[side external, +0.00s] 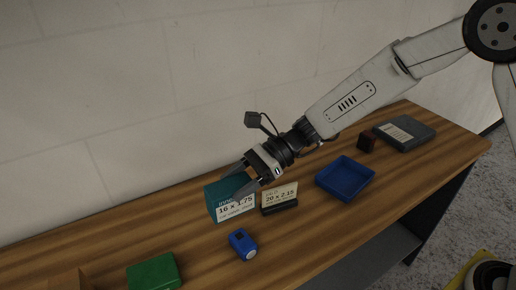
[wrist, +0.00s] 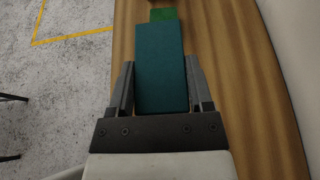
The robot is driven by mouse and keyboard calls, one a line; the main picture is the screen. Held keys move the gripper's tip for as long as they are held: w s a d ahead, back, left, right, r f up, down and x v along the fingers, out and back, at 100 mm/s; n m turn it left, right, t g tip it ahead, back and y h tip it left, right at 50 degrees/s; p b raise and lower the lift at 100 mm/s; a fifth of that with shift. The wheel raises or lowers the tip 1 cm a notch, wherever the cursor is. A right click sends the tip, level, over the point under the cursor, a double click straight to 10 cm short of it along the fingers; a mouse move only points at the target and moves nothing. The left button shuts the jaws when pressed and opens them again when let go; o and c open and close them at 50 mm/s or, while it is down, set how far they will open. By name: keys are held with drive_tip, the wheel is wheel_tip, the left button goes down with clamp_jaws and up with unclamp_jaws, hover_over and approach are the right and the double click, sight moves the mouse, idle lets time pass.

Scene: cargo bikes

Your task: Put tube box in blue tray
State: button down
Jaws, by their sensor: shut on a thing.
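The tube box (side external: 226,193) is teal with a white label reading "16 x 1.75". It stands upright at the middle of the wooden bench. My gripper (side external: 250,182) is shut on it, with one finger on each side. In the wrist view the box (wrist: 160,50) fills the space between the fingers (wrist: 160,66). I cannot tell whether its bottom touches the bench. The blue tray (side external: 345,178) lies to the right of the box and looks empty.
A blue device (side external: 242,244) and a green box (side external: 154,272) lie to the front left.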

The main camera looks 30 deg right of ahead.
drive_tip(key=s+d+m+t+h, duration=0.15)
drive_tip(key=d+m+t, duration=0.3)
drive_tip(key=d, duration=1.65)
drive_tip(key=s+d+m+t+h, duration=0.2)
drive_tip(key=s+d+m+t, duration=0.2)
drive_tip(key=s+d, duration=0.7)
drive_tip(key=shift+d+r+t, duration=0.35)
drive_tip(key=shift+d+t, duration=0.1)
drive_tip(key=shift+d, duration=0.75)
drive_tip(key=w+d+f, duration=0.2)
drive_tip(key=w+f, duration=0.7)
drive_tip(key=w, duration=0.4)
drive_tip(key=shift+f, duration=0.2)
drive_tip(key=shift+d, duration=0.1)
